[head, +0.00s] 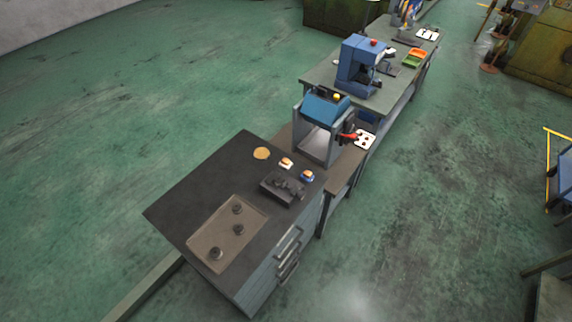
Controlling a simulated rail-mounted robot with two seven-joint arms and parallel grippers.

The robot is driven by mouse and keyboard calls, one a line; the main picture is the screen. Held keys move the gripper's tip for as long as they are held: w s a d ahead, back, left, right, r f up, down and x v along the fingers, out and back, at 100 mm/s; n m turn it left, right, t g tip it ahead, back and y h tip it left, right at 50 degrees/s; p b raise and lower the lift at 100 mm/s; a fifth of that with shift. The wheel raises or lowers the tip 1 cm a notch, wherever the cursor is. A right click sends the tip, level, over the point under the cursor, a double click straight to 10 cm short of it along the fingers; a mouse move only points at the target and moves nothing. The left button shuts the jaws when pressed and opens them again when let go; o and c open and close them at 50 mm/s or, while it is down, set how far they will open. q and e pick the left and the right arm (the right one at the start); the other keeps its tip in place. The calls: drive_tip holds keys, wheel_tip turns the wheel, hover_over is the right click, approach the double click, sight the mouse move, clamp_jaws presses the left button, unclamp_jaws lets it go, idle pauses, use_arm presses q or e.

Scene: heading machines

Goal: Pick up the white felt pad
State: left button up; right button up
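I cannot tell for certain which item is the white felt pad. A small white piece with an orange top (286,163) lies on the dark top of the near cabinet (190,205). A white plate with dark spots (365,141) lies at the right side of the small bench behind it. Another white plate with dark marks (428,34) lies at the far end of the long bench. All are small in the picture. Neither of my grippers is in view.
Blue machines (361,65) stand on the benches behind. Open green floor (130,110) lies left.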

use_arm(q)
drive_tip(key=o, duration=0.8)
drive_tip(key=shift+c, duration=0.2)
